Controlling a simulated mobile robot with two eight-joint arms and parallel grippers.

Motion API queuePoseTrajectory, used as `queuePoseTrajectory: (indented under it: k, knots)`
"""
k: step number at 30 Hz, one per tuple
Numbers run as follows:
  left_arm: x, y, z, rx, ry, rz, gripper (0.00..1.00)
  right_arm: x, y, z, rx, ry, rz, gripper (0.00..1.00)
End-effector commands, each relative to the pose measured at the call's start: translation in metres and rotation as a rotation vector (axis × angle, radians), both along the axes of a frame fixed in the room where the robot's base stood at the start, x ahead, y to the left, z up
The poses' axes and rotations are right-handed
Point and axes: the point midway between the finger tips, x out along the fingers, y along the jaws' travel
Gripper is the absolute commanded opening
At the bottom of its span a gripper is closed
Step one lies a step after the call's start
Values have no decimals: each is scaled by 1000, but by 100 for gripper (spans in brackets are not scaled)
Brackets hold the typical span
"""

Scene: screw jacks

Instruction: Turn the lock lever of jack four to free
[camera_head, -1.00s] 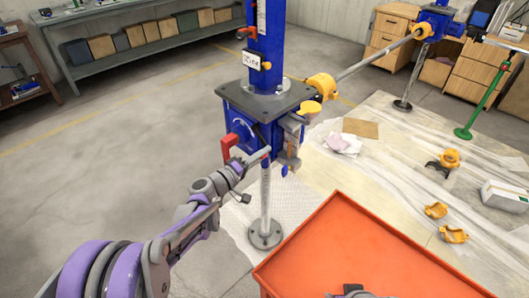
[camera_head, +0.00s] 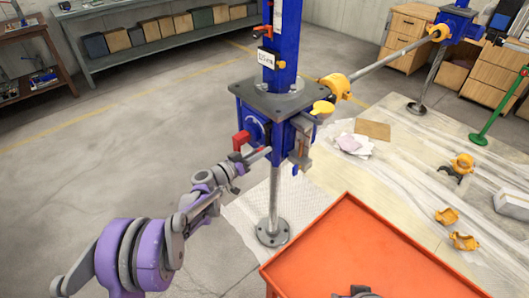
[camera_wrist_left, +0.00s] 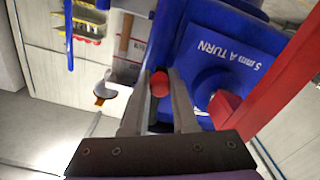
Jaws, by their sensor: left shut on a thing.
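The blue jack (camera_head: 267,125) stands on a steel screw with a round foot, in the middle of the head view. A red crank handle (camera_head: 241,141) is on its left face; in the left wrist view it is the large red bar (camera_wrist_left: 268,85) at right. My left gripper (camera_head: 262,155) is at the jack's lower front. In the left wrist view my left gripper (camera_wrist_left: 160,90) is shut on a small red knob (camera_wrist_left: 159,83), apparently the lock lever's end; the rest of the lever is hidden. The blue face beside it reads "5 mm A TURN". My right gripper is not clearly seen.
An orange tray-topped cart (camera_head: 350,250) stands close at front right. Yellow clamps (camera_head: 463,241) and papers lie on the sheeted floor beyond. A second blue jack (camera_head: 452,25) stands at back right, joined by a grey bar. The floor at left is clear.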

Motion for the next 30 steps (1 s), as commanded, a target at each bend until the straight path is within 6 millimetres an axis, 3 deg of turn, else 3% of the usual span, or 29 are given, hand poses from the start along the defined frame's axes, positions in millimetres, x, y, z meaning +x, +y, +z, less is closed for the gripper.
queuePoseTrajectory:
  k: [23,24,28,30]
  knots:
    - [8,10,2,65,-68,11,0,0,0,3,0,-1,0,50]
    - [8,10,2,64,-69,11,32,0,0,3,0,-1,0,50]
    - [8,9,1,66,-69,8,55,0,0,3,0,-1,0,50]
    - [8,8,1,66,-68,7,56,0,0,3,0,-1,0,50]
